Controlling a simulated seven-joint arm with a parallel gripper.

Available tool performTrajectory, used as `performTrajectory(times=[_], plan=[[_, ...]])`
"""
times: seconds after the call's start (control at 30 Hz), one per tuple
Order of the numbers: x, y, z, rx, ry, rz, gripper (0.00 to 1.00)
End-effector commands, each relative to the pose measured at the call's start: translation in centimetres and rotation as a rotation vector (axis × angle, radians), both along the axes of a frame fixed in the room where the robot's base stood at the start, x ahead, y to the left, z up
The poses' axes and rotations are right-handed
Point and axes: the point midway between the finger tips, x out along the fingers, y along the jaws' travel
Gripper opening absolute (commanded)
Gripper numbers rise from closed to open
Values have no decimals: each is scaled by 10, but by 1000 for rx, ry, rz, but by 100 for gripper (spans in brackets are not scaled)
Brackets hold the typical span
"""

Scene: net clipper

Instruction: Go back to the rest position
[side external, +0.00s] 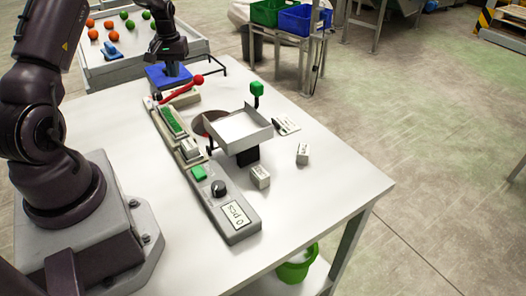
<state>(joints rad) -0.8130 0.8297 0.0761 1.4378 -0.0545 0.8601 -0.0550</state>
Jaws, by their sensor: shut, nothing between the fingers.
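My gripper (172,68) is at the upper left of the side external view, pointing down over a blue holder (157,79) at the table's far edge. It is shut, with nothing seen held in it. Whether the fingertips touch the blue holder cannot be told. The net clipper (225,207) is a long grey unit with a red lever (182,89), a green button (199,173), a black knob and a label reading "0 pcs". The lever lies just in front of my gripper.
A white tray (243,128) with a green-knobbed post stands right of the clipper. Small white blocks (260,177) lie on the white table (310,215). A bin (130,64) of orange and green fruit is behind. The table's front right is clear.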

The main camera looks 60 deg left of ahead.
Motion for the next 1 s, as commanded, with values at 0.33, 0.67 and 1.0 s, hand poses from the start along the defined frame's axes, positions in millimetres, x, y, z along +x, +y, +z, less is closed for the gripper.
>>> performTrajectory(times=[0.33, 0.67, 1.0], plan=[[-2, -155, 118, 22, -56, -300, 0], [-62, -290, 181, 98, -175, -625, 0], [-119, -362, 207, 195, -381, -886, 0]])
